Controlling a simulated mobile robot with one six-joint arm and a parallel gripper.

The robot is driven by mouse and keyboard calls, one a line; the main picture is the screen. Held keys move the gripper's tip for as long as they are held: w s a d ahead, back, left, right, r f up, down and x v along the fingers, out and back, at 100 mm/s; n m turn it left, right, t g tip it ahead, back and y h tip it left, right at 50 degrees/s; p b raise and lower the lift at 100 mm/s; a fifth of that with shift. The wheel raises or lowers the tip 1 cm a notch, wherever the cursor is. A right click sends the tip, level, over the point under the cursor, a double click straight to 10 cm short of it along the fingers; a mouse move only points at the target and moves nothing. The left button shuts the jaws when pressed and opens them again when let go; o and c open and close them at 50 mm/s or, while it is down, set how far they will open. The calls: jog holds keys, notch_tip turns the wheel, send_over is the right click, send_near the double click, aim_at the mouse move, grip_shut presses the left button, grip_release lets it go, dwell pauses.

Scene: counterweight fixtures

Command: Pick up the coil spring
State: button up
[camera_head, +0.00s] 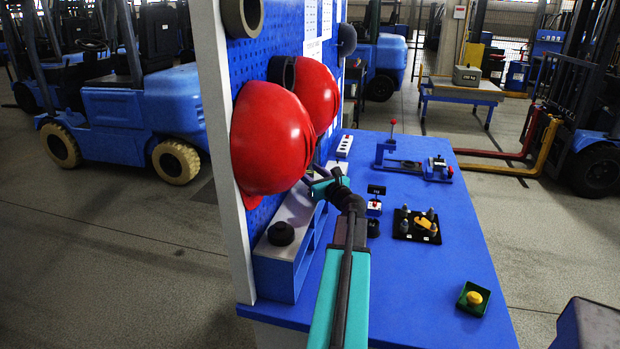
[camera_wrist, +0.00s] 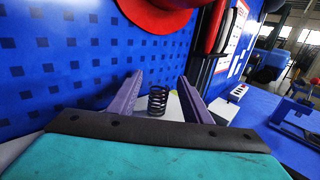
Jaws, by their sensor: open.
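The coil spring (camera_wrist: 157,101) is dark and stands upright on a pale surface in the wrist view. It appears between the two purple fingers of my gripper (camera_wrist: 159,80), apart from both. The fingers are spread open and hold nothing. In the head view my gripper (camera_head: 315,175) is over the shelf unit beside the pegboard, just below the red helmets. I cannot make out the spring in the head view; my arm and gripper cover that area.
Two red helmets (camera_head: 272,138) hang on the blue pegboard (camera_wrist: 50,65) close to my gripper. A dark round object (camera_head: 281,234) sits on the near end of the shelf (camera_head: 272,254). A black tray (camera_head: 418,226) and a green box (camera_head: 472,299) stand right on the blue table.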

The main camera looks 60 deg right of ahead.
aim_at(310, 171)
dwell(0.4)
jog(key=c, duration=1.1)
jog(key=shift+r, duration=0.1)
jog(key=shift+c, duration=0.2)
jog(key=shift+a+r, duration=0.1)
jog(key=shift+r, duration=1.6)
jog(key=a+b+v, duration=0.1)
jog(key=b+v, duration=0.2)
jog(key=v, duration=1)
jog(key=shift+r, duration=0.45)
jog(key=b, duration=0.6)
jog(key=shift+s+a, duration=0.25)
jog(key=s+b, duration=0.1)
jog(key=b, duration=0.4)
jog(key=shift+a, duration=0.35)
jog(key=shift+s+a+r+b, duration=0.15)
jog(key=shift+a+r+b, duration=0.1)
jog(key=shift+b, duration=0.55)
